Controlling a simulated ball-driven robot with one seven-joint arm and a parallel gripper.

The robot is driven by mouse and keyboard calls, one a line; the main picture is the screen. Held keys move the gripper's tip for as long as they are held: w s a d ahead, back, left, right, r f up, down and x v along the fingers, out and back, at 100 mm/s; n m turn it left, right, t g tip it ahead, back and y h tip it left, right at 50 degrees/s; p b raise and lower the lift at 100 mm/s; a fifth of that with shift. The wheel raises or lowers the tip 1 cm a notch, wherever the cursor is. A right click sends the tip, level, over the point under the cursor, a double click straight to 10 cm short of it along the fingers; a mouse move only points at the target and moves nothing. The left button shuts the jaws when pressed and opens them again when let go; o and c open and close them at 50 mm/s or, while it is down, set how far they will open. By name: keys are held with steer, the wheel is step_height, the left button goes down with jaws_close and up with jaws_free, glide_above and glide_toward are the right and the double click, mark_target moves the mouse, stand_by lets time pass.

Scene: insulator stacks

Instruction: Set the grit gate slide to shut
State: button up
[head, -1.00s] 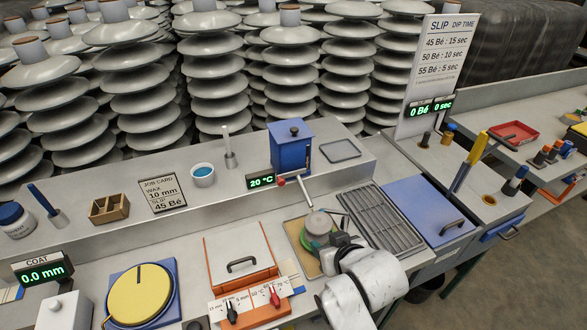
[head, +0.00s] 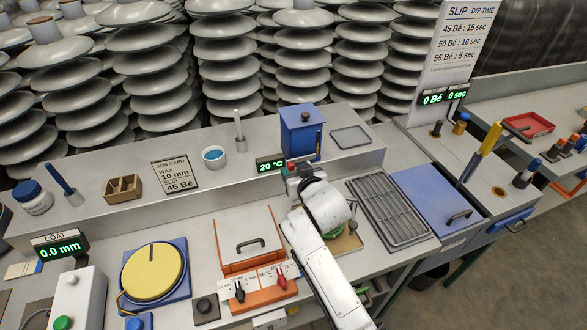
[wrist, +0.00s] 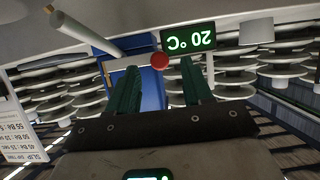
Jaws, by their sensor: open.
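A blue box with a dark lid knob (head: 302,130) stands on the raised shelf, right of the 20 °C display (head: 271,163). It also shows behind my fingers in the wrist view (wrist: 152,90). A small red ball knob (wrist: 160,61) appears between and just past my fingertips in the wrist view; it looks like the slide's handle. My gripper (wrist: 160,72) is open, one green finger to each side of the knob in the picture, not closed on it. In the head view my gripper (head: 298,172) is at the box's foot, and my wrist hides much of that spot.
A pale pipe (wrist: 88,34) sticks out near the box in the wrist view. A slotted grey rack (head: 388,212) and blue lid (head: 435,205) lie right. An orange-framed lidded unit (head: 250,245) and yellow disc (head: 152,270) lie left. My arm covers part of a tan tray (head: 347,240).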

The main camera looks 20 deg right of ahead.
steer(key=shift+x, duration=1.15)
jaws_close()
